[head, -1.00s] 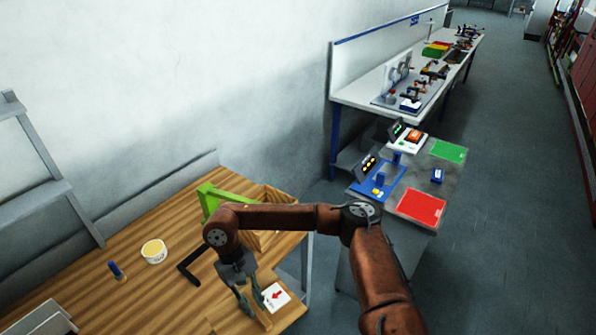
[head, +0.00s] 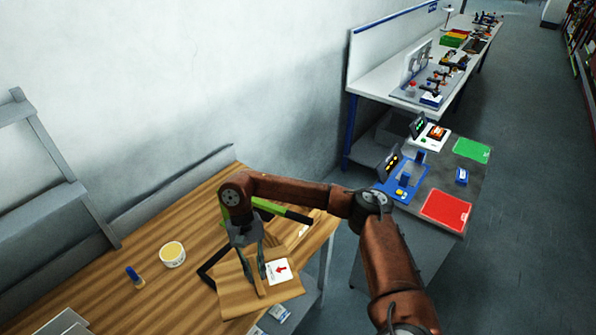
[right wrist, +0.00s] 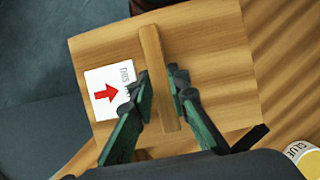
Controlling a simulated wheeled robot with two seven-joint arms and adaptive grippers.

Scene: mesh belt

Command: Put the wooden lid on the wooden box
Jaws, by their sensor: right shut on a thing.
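The wooden lid (head: 236,291) is a flat board with a raised strip handle and a white label (head: 280,270) bearing a red arrow. My right gripper (head: 255,277) is shut on the strip handle, and the lid appears held above the table's front edge. In the right wrist view the lid (right wrist: 215,60) fills the middle, with the strip handle (right wrist: 157,70) between the fingers of my right gripper (right wrist: 162,88). The wooden box cannot be made out clearly; the area behind my right arm is largely hidden. My left gripper is not in view.
A green bar (head: 283,211) and a black angled piece (head: 213,262) are near the lid. A glue tub (head: 172,254) and a blue marker-like object (head: 135,276) stand left on the wooden table (head: 130,245). A grey rack stands at far left.

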